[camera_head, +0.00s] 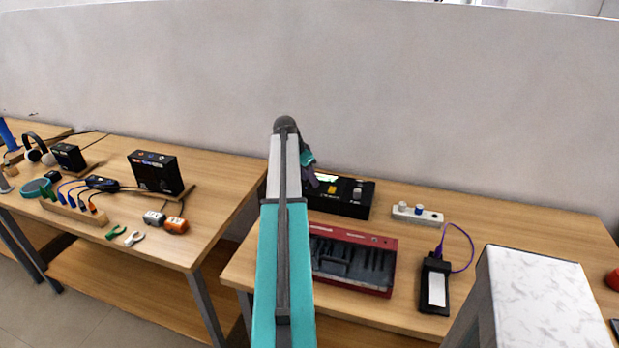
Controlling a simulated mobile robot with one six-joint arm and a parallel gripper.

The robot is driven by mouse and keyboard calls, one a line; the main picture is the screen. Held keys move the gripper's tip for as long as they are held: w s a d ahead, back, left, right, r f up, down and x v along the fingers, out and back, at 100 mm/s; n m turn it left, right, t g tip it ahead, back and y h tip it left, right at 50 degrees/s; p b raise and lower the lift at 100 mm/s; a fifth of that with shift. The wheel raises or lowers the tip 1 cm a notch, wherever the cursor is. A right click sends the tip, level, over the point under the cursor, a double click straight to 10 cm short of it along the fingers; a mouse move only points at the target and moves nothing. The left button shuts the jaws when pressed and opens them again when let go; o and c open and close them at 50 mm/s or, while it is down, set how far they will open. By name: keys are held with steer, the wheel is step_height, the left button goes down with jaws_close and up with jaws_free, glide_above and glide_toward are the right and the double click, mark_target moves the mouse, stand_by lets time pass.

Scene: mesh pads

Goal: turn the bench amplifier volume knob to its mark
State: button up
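A black box (350,208) on the right table, partly behind my arm, looks like the bench amplifier. It has a small lit display (326,178), a yellow square (332,189) and a pale knob (357,192) toward its right side. The knob's mark and angle are too small to make out. My gripper (314,181) is at the box's left end, left of the knob. It is dark, small and partly hidden by my arm, so I cannot tell its opening or whether it touches the box.
A red keyboard-like unit (385,268) lies in front of the box. A white strip with knobs (418,216) is to its right, and a black device with a purple cable (434,287) is nearer. A white block (540,295) stands front right. The left table (215,170) holds other electronics.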

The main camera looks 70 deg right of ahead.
steer(key=shift+s+d+f, duration=0.1)
steer(key=shift+d+f, duration=0.05)
steer(key=shift+f, duration=0.35)
steer(key=shift+c, duration=0.4)
jaws_close()
steer(key=shift+n, duration=0.5)
steer(key=shift+o, duration=0.4)
jaws_free()
